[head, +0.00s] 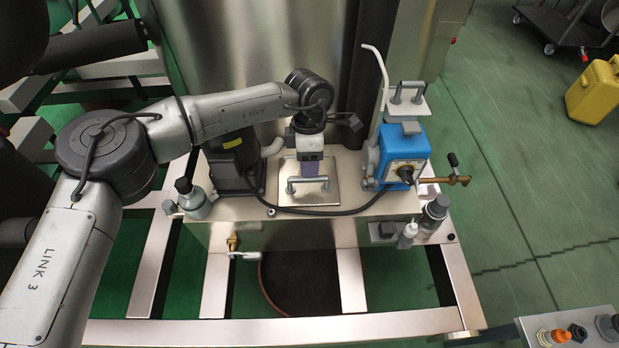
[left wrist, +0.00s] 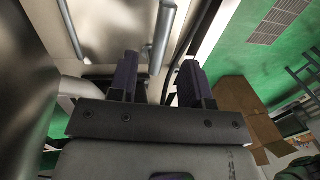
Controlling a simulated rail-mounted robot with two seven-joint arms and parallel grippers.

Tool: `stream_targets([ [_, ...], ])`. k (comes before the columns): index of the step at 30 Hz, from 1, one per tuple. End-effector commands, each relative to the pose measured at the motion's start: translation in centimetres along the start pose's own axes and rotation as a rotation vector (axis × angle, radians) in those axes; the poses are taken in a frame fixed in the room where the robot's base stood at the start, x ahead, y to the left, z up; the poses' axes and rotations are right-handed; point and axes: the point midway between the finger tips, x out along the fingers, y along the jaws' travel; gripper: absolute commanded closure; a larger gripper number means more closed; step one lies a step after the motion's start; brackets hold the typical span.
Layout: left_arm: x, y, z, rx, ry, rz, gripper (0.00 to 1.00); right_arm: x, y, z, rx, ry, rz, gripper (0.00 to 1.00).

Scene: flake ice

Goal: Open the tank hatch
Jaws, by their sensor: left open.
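The tank hatch (head: 325,196) is a pale square plate lying flat on the tank top. A grey bar handle (head: 307,181) stands on its front part. My left gripper (head: 310,172) points down over the hatch, just behind the handle in the head view. In the left wrist view its two dark fingers (left wrist: 158,65) are apart, with nothing held between them. A grey bar (left wrist: 163,35), seemingly the handle, shows beyond the gap between the fingertips. I cannot tell whether the fingers touch it. My right gripper is not in view.
A dark motor (head: 232,165) stands left of the hatch and a blue box (head: 403,147) with a brass valve stands right. A black cable (head: 320,212) crosses in front of the hatch. Bottles (head: 434,212) stand at the right corner. A steel tank wall (head: 265,50) rises behind.

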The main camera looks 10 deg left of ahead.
Motion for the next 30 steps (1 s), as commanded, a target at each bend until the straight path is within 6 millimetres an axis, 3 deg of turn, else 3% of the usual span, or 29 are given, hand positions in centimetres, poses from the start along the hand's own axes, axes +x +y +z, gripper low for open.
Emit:
stream_targets([
  [3,2.0,0.0,0.0,0.0,0.0,-0.001,0.56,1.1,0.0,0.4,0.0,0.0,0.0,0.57],
  [9,3.5,0.0,0.0,0.0,0.0,-0.001,0.56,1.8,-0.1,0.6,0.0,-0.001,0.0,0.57],
  [22,3.9,0.0,0.0,0.0,-0.001,-0.001,0.56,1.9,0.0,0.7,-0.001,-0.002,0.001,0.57],
  [30,3.8,0.0,0.0,0.0,-0.001,-0.001,0.81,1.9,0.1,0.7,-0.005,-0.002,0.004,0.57],
])
